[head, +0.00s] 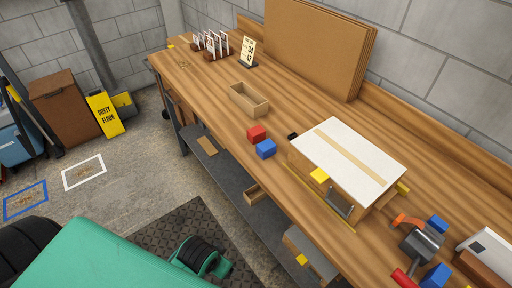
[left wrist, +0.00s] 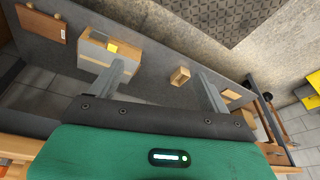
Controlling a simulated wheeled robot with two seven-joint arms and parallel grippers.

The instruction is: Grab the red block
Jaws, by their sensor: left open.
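The red block (head: 256,132) sits on the wooden workbench (head: 215,105) in the head view. A blue block (head: 265,149) is just in front of it to the right, very close or touching. In the left wrist view my left gripper (left wrist: 160,70) shows two grey fingers spread wide apart with nothing between them. I cannot make out the red block in that view. I do not see the left gripper's fingers in the head view. My right gripper is in neither view.
An open wooden tray (head: 249,99) lies behind the red block. A box with a white top (head: 348,160) stands to the right. Tools and blue blocks crowd the right end. Cardboard sheets (head: 318,48) lean at the back. The bench left of the tray is mostly clear.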

